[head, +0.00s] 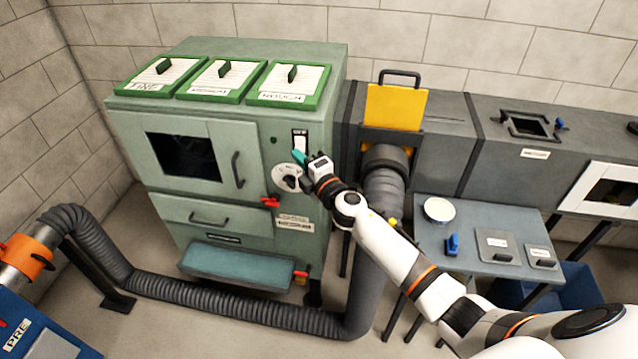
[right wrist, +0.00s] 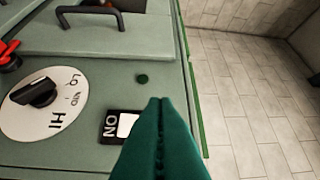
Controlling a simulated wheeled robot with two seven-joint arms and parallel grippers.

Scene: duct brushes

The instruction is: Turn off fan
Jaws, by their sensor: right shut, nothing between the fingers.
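A green cabinet (head: 215,215) stands at the left in the head view. A black and white rocker switch (head: 300,138) is on the upper right of its front. In the right wrist view the switch (right wrist: 118,125) shows "ON" on its black part, beside a white part. My left gripper is out of view.
A small dark green round spot (right wrist: 142,79) lies near the switch. A red latch (head: 271,202) and a door handle (head: 237,170) stick out nearby. A ribbed hose (head: 385,185) and a small blue-grey table (head: 475,215) are at the right.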

